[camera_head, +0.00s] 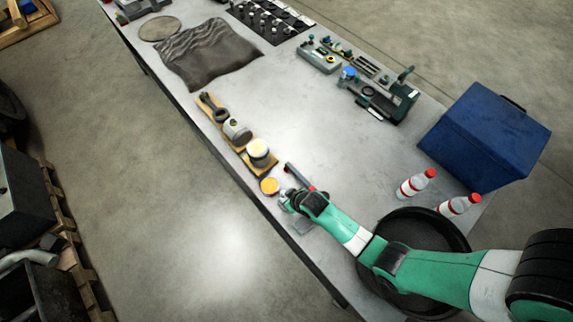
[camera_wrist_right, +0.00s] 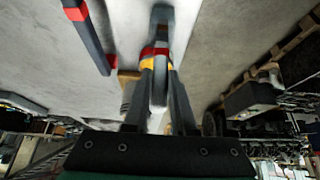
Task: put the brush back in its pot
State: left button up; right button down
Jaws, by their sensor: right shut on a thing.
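My right gripper (camera_head: 285,201) is low over the near edge of the bench, at the end of the green arm. In the right wrist view, its two grey fingers (camera_wrist_right: 158,62) close on a slim grey thing with red and yellow bands, which looks like the brush (camera_wrist_right: 160,22). In the head view the gripper mostly hides it. A small round thing with an orange-yellow top (camera_head: 269,186), possibly the pot, stands just beyond the gripper. I cannot tell whether the brush touches anything. My left gripper is not in view.
A dark bar with red ends (camera_head: 299,177) lies close beside the gripper. Wooden boards (camera_head: 247,159) carry several cylindrical parts. A black round pan (camera_head: 455,232) lies under my arm, near two red-capped bottles (camera_head: 416,183) and a blue box (camera_head: 486,135). The bench middle is clear.

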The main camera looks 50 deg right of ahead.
jog(key=shift+f+b, duration=0.8)
jog(key=shift+f, duration=0.25)
jog(key=c, duration=0.7)
grip_release()
jog(key=shift+r, duration=0.1)
jog(key=shift+o, duration=0.2)
